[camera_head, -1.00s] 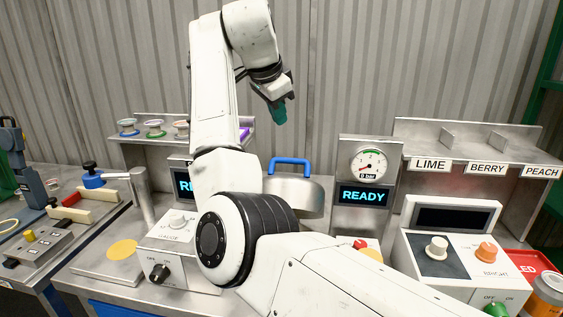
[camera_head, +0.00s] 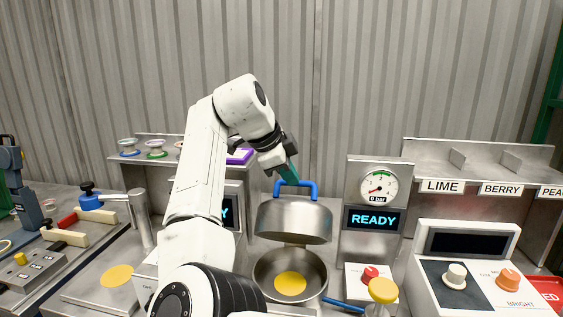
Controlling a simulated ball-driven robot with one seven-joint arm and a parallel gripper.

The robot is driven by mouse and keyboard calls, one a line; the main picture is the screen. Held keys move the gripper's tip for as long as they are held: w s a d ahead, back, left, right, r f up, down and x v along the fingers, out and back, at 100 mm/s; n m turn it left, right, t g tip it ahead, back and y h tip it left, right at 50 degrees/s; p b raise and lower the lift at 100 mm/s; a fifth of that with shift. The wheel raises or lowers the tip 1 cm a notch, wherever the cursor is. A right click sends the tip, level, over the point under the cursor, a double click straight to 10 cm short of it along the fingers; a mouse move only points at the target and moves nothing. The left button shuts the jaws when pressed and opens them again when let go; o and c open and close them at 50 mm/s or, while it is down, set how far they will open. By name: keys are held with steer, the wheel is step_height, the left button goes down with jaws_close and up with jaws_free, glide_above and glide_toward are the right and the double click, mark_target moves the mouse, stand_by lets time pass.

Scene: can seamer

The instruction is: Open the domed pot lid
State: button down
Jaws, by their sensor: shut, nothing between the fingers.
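The domed steel lid (camera_head: 293,222) with its blue handle (camera_head: 296,186) stands raised above the steel pot (camera_head: 262,282). A gap shows between them, and the pot's open mouth is visible with a yellow disc (camera_head: 290,284) inside. What holds the lid up is not visible. My gripper (camera_head: 290,174), with teal fingertips, is shut and empty, at the top left of the handle. It overlaps the handle in the picture; I cannot tell whether they touch.
A gauge panel reading READY (camera_head: 372,218) stands right of the lid. A red button (camera_head: 370,273) and a yellow knob (camera_head: 383,290) are at the pot's right, near a blue bar (camera_head: 343,304). A control box (camera_head: 462,265) stands further right. My arm hides the area left of the pot.

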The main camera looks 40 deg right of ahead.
steer(key=shift+x, duration=0.95)
steer(key=shift+r, duration=0.1)
